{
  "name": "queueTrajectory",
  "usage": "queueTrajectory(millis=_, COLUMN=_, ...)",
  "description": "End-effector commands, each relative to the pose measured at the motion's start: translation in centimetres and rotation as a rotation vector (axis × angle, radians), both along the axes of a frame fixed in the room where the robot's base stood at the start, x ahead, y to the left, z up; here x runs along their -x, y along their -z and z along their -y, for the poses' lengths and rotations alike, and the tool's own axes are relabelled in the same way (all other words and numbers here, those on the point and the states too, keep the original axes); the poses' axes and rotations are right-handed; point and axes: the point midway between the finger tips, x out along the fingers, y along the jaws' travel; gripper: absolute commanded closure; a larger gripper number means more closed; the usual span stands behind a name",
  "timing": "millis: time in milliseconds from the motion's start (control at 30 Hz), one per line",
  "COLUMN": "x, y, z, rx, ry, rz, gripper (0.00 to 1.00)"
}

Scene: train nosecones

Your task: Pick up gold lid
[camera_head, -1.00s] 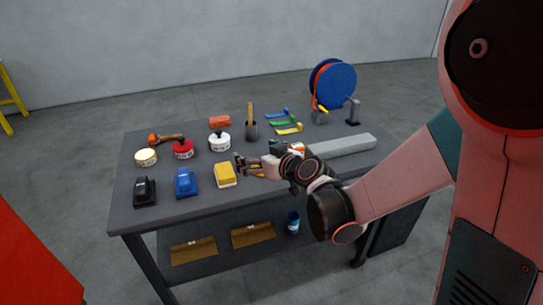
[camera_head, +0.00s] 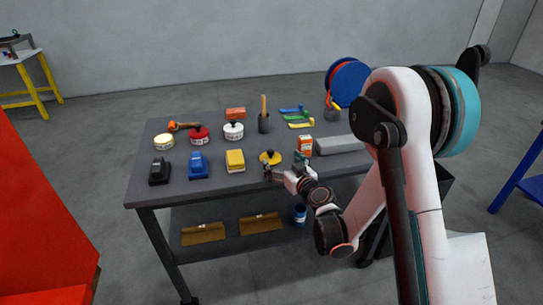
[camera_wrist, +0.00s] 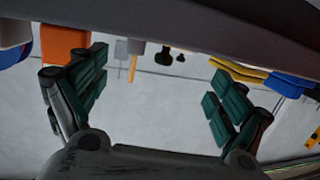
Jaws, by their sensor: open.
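The gold lid (camera_head: 270,157) is a round yellow-gold disc with a black knob. It lies on the dark grey table near its front edge, right of a yellow block. My gripper (camera_head: 268,172) is at the front edge of the table, just in front of the lid, and partly overlaps it in the head view. In the wrist view my gripper (camera_wrist: 158,95) has its green-padded fingers spread wide with nothing between them. I cannot make out the lid for certain in the wrist view.
The yellow block (camera_head: 235,160) is left of the lid. An orange and white box (camera_head: 304,146) stands behind it to the right. White (camera_head: 233,131) and red (camera_head: 199,135) round containers stand behind left.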

Motion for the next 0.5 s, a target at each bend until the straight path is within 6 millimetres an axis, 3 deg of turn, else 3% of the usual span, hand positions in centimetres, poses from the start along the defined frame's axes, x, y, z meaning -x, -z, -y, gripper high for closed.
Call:
queueTrajectory(millis=100, x=-1.5, y=0.5, z=-0.8, rx=0.000, ry=-0.001, rz=0.000, gripper=0.10)
queueTrajectory(millis=500, x=-4.6, y=1.1, z=-3.1, rx=0.001, ry=-0.002, rz=0.000, gripper=0.10)
